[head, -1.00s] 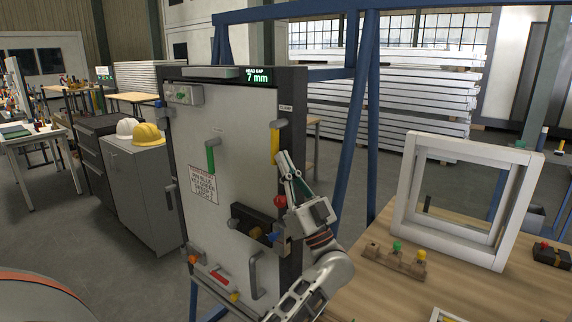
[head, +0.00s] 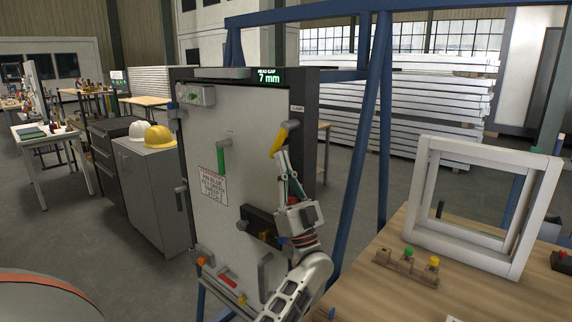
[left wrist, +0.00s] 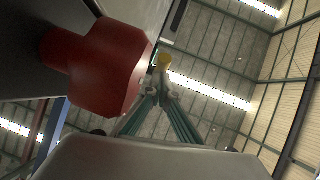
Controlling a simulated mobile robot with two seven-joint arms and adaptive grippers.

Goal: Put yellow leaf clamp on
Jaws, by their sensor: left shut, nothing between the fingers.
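The yellow leaf clamp (head: 283,140) is a lever at the upper right edge of the pale door panel (head: 240,130). It is tilted, with its upper end to the right and its lower end to the left. My left gripper (head: 281,152) is shut and empty, with its fingertips at the lever's lower part; I cannot tell whether they touch. In the left wrist view, the closed teal fingers (left wrist: 160,85) point at a small yellow end (left wrist: 164,62). My right gripper is not in view.
A green lever (head: 222,156) is on the panel. A large red knob (left wrist: 110,70) is close beside my gripper in the wrist view. The display (head: 268,77) reads 7 mm. A wooden table (head: 400,292) with a white frame (head: 415,205) stands at the right.

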